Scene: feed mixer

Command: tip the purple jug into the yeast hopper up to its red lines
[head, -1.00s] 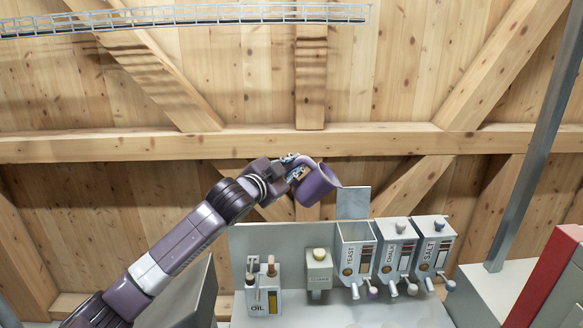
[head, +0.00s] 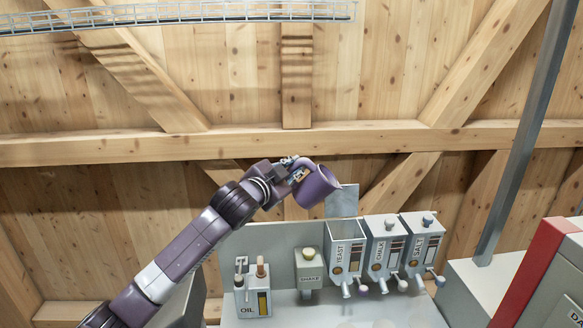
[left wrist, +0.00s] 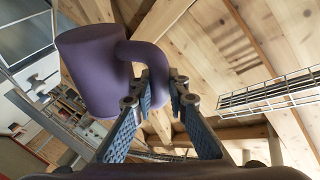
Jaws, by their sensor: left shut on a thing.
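The purple jug (head: 318,187) is up above the yeast hopper (head: 346,236), a little to its left in the head view, and tilted to the right. My left gripper (head: 296,172) is shut on the jug's handle. In the left wrist view the jug (left wrist: 92,70) shows large, with its handle between the fingers of my left gripper (left wrist: 159,92). The yeast hopper is a grey box with its lid raised and a window strip on its front. Its red lines are too small to make out. No stream from the jug shows. My right gripper is not in view.
Chalk (head: 383,238) and salt (head: 422,240) hoppers stand right of the yeast hopper, with shut tops. A small grey dispenser (head: 309,270) and an oil unit (head: 253,290) stand to the left. A metal post (head: 512,150) rises at the right.

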